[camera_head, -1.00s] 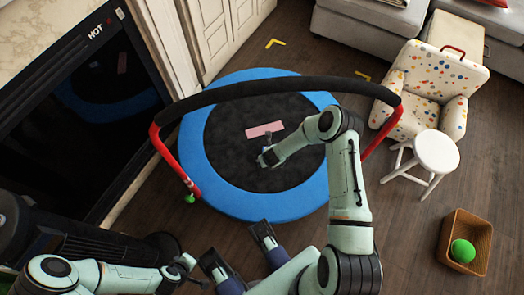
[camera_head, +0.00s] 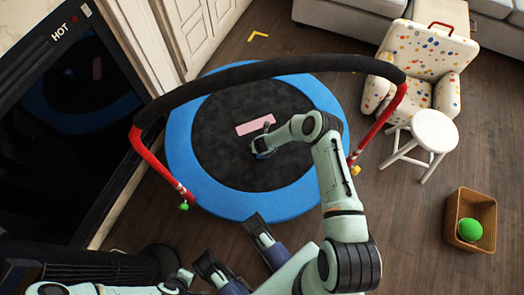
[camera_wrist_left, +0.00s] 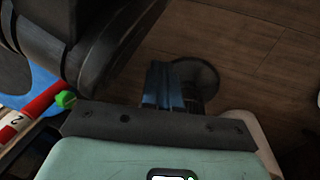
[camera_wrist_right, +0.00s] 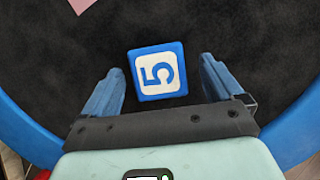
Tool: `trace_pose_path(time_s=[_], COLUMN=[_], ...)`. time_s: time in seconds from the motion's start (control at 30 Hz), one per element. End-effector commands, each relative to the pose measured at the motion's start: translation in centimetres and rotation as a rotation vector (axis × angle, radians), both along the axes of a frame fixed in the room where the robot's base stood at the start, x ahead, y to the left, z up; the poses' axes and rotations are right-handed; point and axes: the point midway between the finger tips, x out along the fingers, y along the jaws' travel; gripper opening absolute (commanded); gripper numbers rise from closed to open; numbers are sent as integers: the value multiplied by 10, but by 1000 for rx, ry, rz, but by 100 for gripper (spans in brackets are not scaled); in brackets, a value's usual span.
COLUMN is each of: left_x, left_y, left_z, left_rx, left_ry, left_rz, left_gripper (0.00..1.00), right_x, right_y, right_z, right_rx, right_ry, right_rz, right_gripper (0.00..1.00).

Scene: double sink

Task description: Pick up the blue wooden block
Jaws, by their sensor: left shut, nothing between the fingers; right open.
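The blue block (camera_wrist_right: 158,72), with a white face and a blue 5, lies on the black mat of the round trampoline (camera_head: 195,185). In the right wrist view it sits between the spread fingers of my right gripper (camera_wrist_right: 160,82), with a gap on each side. My right gripper is open and holds nothing. In the head view the right gripper (camera_head: 262,147) is low over the mat, and I cannot make out the block there. My left gripper (camera_wrist_left: 163,85) is shut and empty, away from the block, above the wooden floor.
A black padded handlebar (camera_head: 270,68) on red posts arches over the trampoline. A pink rectangle (camera_head: 255,125) lies on the mat. A white stool (camera_head: 434,130), a dotted armchair (camera_head: 425,55) and a basket (camera_head: 470,208) with a green ball (camera_head: 469,230) stand right. Open floor lies between.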

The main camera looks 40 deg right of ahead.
Motion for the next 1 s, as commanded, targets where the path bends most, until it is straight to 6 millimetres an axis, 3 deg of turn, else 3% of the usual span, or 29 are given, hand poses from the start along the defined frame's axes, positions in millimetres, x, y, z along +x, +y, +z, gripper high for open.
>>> trace_pose_path(time_s=[0.1,0.3,0.57,0.6,0.77,1.0], left_x=[-19,-41,-44,-44,-44,-43], left_y=[3,5,6,6,6,6], left_z=[-18,-31,-31,-31,-31,-31], left_rx=[-4,-8,-9,-9,-9,-9], left_ry=[64,137,148,148,146,145], left_rz=[5,12,12,12,12,12], left_gripper=[0,0,0,0,0,0], right_x=[5,11,12,12,12,12], right_y=[-2,-6,-7,-7,-7,-7], right_z=[-19,-36,-37,-37,-37,-36], right_rx=[1,1,1,1,1,0], right_ry=[1,0,1,1,1,0], right_rz=[0,0,2,2,2,2], right_gripper=[94,94,94,90,38,36])
